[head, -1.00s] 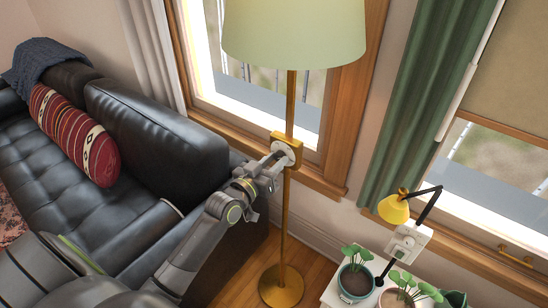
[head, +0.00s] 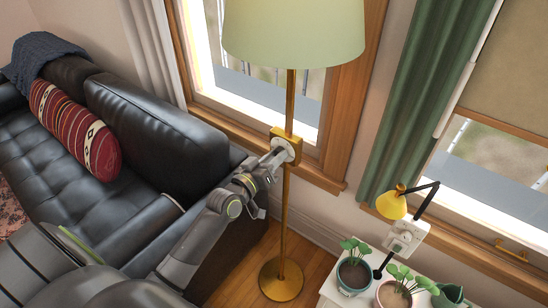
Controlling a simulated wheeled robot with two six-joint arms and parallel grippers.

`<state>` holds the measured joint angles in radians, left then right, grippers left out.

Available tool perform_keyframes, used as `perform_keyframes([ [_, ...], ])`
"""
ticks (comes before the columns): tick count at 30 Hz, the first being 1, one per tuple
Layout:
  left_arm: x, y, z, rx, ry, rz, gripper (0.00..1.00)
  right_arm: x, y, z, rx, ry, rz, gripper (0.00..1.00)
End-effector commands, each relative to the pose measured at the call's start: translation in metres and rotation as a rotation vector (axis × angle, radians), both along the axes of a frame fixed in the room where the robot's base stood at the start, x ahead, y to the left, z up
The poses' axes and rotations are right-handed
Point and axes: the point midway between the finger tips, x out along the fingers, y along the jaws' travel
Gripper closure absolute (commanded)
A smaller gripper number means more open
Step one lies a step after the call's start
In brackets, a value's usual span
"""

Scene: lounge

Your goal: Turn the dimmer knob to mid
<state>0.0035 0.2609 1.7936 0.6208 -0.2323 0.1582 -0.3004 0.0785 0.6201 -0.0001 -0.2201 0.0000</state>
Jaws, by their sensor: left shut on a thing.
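A brass floor lamp (head: 286,225) with a pale green shade (head: 293,32) stands in front of the window. A brass box (head: 277,135) sits on its pole, and the round pale dimmer knob (head: 291,150) is on the front of the box. My left gripper (head: 277,158) reaches up from the lower left and is shut on the knob. The fingers cover part of the knob, and its pointer or marks are too small to read. My right gripper is not in view.
A black leather sofa (head: 150,132) with a red patterned cushion (head: 75,130) is on the left. At the lower right a white table (head: 335,296) holds potted plants (head: 354,275) and a yellow desk lamp (head: 391,204). Wooden floor shows around the lamp's base (head: 281,280).

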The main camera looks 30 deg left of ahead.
Motion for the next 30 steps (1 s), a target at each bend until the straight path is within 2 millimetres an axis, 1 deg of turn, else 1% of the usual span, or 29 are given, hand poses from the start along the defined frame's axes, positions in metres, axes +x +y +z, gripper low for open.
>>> perform_keyframes([
  [2,0.0,0.0,0.0,0.0,0.0,0.0,0.94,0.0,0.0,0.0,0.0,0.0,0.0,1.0],
  [3,0.0,0.0,0.0,0.001,0.0,0.0,0.68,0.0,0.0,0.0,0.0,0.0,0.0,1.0],
  [7,0.0,0.0,0.0,0.001,0.0,0.0,0.51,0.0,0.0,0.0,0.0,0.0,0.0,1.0],
  [16,-0.001,0.0,0.0,0.001,0.0,0.0,0.5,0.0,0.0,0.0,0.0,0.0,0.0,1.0],
  [20,-0.01,0.002,-0.001,0.001,0.001,0.0,0.5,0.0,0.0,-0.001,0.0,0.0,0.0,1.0],
  [23,-0.025,0.004,-0.002,0.003,0.001,0.0,0.5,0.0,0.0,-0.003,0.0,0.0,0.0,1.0],
  [30,-0.075,0.011,-0.003,0.003,0.003,0.0,0.5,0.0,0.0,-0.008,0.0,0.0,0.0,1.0],
])
